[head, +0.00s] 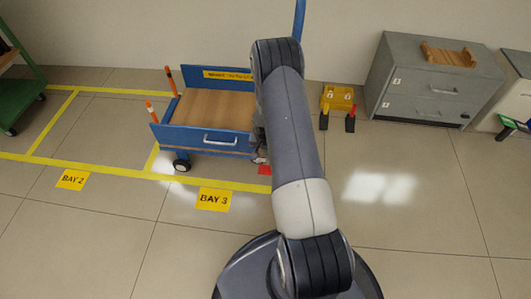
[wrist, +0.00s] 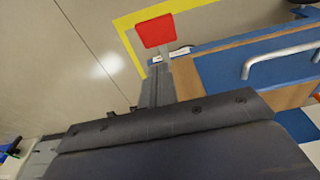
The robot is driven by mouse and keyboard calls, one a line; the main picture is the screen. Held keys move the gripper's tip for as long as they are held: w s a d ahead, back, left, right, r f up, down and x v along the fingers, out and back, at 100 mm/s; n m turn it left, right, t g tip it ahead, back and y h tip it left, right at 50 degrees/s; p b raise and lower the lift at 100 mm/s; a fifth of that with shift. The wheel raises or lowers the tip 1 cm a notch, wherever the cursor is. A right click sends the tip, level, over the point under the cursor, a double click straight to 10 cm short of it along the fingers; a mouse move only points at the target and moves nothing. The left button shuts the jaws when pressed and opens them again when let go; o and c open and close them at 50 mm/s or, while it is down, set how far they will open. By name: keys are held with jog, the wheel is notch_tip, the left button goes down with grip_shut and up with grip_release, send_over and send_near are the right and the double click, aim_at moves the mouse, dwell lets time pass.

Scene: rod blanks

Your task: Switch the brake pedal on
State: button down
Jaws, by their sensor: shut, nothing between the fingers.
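The brake pedal (wrist: 157,31) is a red plate at the low edge of the blue cart (head: 207,142), close to the floor. A red patch of it shows in the head view (head: 264,170), left of my arm. In the wrist view a small pale label sits beside its stem. My gripper (wrist: 157,70) is shut and empty, its fingertips pointing towards the pedal's stem. Whether they touch it I cannot tell. In the head view my arm mostly hides the gripper and the cart's right end. The pedal's exact tilt is unclear.
Yellow floor tape and a BAY 3 plate (head: 215,199) lie in front of the cart. A yellow box (head: 338,97) with dark-footed pieces and a grey cabinet (head: 420,85) stand right. A green cart (head: 22,85) is far left. Foreground floor looks clear.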

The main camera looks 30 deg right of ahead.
jog(key=b, duration=0.2)
send_near(266, 170)
jog(key=f, duration=0.3)
jog(key=w+f, duration=0.1)
jog(key=f, duration=0.1)
jog(key=shift+w+d+f, duration=0.1)
jog(key=shift+d+f, duration=0.05)
jog(key=shift+d, duration=0.25)
jog(key=shift+a+f, duration=0.1)
jog(key=shift+f, duration=0.3)
jog(key=shift+f+b, duration=0.15)
jog(key=shift+b, duration=0.25)
